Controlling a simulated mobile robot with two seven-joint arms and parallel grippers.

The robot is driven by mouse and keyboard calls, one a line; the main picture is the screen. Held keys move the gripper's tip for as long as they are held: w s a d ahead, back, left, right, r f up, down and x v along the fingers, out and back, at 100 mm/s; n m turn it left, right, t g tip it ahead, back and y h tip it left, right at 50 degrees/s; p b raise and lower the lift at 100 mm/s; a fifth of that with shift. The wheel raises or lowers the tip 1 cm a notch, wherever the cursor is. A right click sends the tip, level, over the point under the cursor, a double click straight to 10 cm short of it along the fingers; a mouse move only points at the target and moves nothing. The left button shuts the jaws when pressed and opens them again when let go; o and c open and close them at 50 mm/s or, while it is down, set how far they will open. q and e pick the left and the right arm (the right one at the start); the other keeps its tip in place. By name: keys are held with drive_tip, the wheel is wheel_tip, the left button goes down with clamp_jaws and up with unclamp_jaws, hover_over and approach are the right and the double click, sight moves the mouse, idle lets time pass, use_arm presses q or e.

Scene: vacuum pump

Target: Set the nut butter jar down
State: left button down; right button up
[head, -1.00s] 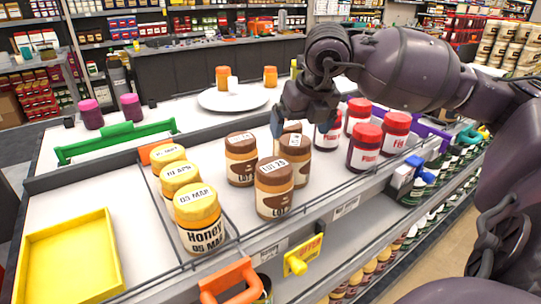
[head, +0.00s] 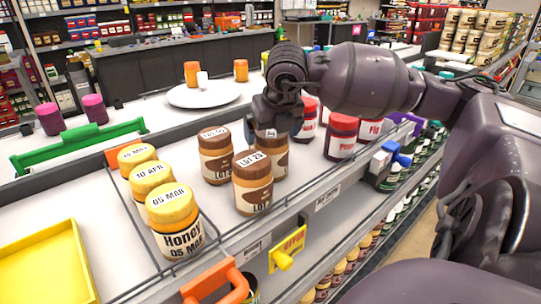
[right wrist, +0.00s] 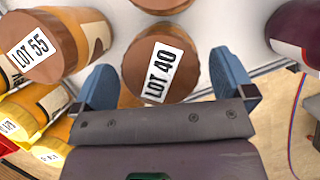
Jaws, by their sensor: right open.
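My left gripper is not in view.
Honey jars (head: 175,222) with yellow lids stand in a row at the left. Red-lidded jars (head: 341,135) stand close on the right. A yellow tray (head: 50,262) lies at the front left. A white round plate (head: 204,97) is behind. An orange handle (head: 215,283) sticks out in front.

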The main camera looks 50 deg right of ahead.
drive_tip(key=x, duration=0.3)
drive_tip(key=shift+r, duration=0.2)
drive_tip(key=c, duration=1.1)
drive_tip(key=shift+c, duration=0.2)
drive_tip(key=shift+r, duration=0.15)
wheel_tip(320, 180, up, 20)
